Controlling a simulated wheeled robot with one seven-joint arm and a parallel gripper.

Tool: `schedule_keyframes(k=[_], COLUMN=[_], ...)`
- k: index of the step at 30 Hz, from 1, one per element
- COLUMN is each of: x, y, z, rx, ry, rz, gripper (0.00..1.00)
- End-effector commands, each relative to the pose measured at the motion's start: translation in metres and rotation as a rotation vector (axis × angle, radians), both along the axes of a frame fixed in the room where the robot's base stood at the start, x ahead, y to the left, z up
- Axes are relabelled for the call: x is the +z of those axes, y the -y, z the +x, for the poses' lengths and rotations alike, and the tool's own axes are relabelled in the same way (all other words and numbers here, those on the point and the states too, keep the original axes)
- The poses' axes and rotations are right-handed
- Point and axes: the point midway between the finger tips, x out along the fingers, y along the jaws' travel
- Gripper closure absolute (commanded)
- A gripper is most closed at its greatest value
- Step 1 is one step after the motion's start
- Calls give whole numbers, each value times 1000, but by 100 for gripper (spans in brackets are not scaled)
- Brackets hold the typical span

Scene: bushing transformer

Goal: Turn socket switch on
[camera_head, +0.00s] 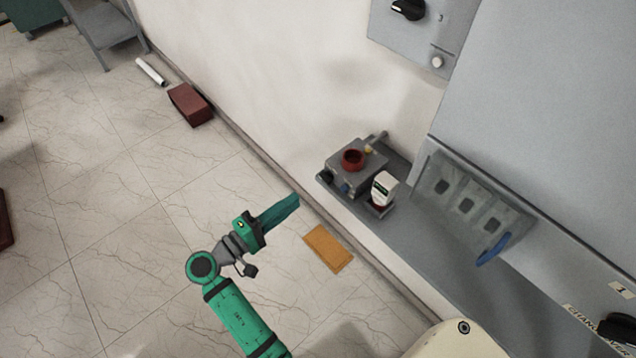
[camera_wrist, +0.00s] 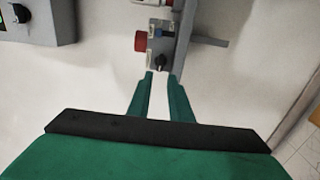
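A grey box (camera_head: 357,172) with a red ring (camera_head: 352,159) on top sits on a grey ledge by the wall. In the wrist view, the box (camera_wrist: 155,50) has a red knob (camera_wrist: 141,41), a small blue knob (camera_wrist: 159,33) and a small black knob (camera_wrist: 160,61). No label shows which one is the socket switch. My green gripper (camera_head: 297,201) is left of and apart from the box. In the wrist view, my gripper (camera_wrist: 160,76) has a clear gap between its fingers, with the black knob just beyond the tips.
A panel with several dark squares (camera_head: 466,205) and a blue handle (camera_head: 493,249) is to the right. A grey wall panel with a black rotary knob (camera_head: 408,9) is above. An orange plate (camera_head: 328,248) lies below my gripper.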

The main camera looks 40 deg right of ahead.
Motion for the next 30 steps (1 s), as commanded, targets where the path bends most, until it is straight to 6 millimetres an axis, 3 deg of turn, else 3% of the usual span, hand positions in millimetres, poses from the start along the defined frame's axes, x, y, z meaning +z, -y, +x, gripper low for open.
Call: schedule_keyframes(k=[18, 30], x=[0, -1], y=[92, 107], z=[7, 7], rx=[2, -2], ry=[0, 0], rz=[1, 1], gripper=[81, 81])
